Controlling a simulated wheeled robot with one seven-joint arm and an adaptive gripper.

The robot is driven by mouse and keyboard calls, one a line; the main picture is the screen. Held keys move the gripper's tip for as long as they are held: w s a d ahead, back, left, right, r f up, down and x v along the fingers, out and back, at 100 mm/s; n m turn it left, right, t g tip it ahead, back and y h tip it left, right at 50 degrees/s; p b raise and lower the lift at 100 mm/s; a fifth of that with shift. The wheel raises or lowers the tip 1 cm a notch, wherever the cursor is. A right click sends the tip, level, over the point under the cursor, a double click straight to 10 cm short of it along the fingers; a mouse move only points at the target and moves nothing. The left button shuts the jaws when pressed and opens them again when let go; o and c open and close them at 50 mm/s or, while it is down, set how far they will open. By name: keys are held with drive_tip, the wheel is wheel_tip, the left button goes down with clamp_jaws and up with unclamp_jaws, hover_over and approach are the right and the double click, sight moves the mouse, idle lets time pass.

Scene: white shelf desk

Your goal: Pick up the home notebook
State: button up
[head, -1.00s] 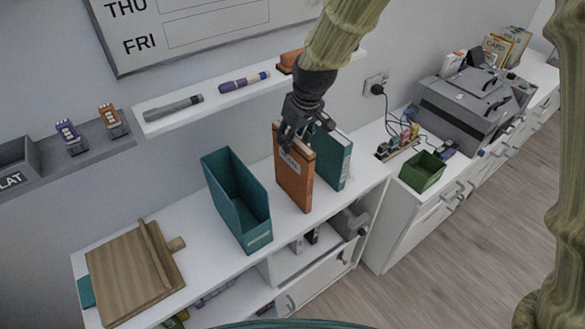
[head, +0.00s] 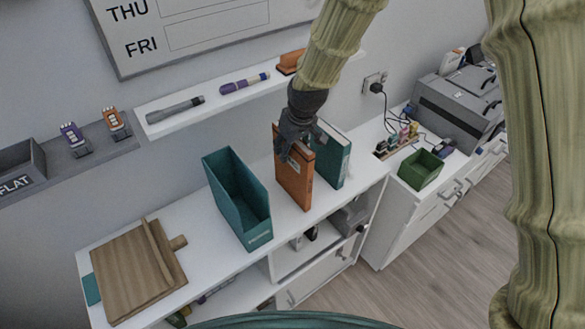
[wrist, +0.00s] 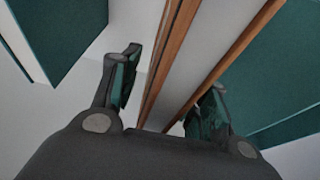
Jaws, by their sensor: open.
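An orange notebook (head: 294,182) with a pale label stands upright on the white desk; its lettering is too small to read. A teal notebook (head: 333,160) stands close behind it to the right. I cannot read which one is the home notebook. My gripper (head: 290,150) is open at the top of the orange notebook. In the wrist view, the orange notebook (wrist: 215,60) runs edge-on between the two fingers of my gripper (wrist: 170,95), orange covers around pale pages. The right finger lies between it and the teal notebook (wrist: 285,75). Contact cannot be told.
A teal upright file holder (head: 235,200) stands left of the notebooks. A wooden board (head: 135,275) lies at the desk's left end. A wall shelf (head: 215,98) with pens is behind. A green box (head: 420,170) and a printer (head: 455,105) are right.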

drive_tip(key=shift+f, duration=0.25)
idle(0.3)
drive_tip(key=shift+c, duration=0.4)
clamp_jaws()
